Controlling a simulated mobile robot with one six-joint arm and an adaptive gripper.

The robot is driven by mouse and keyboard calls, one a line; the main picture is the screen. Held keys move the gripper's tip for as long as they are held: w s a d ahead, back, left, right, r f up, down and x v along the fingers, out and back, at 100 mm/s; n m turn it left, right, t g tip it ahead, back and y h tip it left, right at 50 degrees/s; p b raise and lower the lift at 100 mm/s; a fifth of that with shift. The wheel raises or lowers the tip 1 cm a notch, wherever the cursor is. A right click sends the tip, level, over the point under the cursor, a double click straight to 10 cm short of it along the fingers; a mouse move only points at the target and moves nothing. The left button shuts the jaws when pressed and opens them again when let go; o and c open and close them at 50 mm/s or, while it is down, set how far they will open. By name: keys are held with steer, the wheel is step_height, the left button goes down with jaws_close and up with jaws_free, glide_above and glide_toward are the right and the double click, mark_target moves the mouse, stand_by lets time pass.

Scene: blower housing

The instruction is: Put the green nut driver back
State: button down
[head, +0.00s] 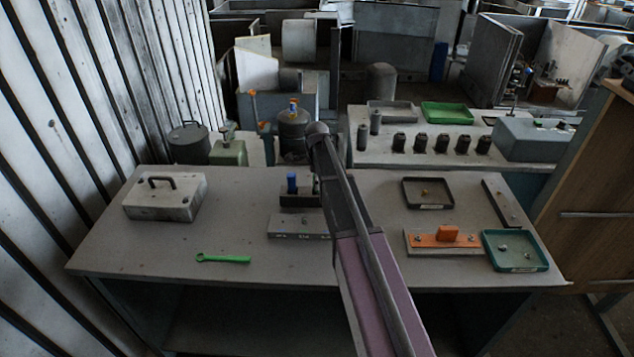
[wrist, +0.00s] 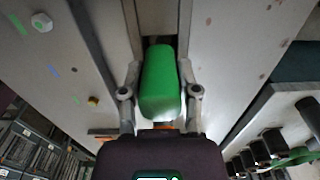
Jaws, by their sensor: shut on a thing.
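The green nut driver (wrist: 160,85) shows in the wrist view as a thick green handle between the two fingers of my gripper (wrist: 159,72). My gripper is shut on it. The driver's shaft and tip are hidden behind the handle. In the head view my arm hides the gripper and the driver. A small dark rack (head: 298,201) with a grey base (head: 292,227) stands mid-table, partly behind my arm. A blue-handled tool (head: 291,183) stands upright in it. I cannot tell how far the driver's tip is from the rack.
A green wrench (head: 222,258) lies at the front left of the table, and a grey box with a handle (head: 166,197) sits behind it. On the right are a dark tray (head: 427,205), an orange block on a plate (head: 446,236) and a green tray (head: 541,265).

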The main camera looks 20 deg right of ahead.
steer(key=shift+f, duration=0.1)
stand_by(0.3)
steer(key=shift+c, duration=1.3)
jaws_free()
steer(key=shift+o, duration=1.3)
steer(key=shift+r+p, duration=4.05)
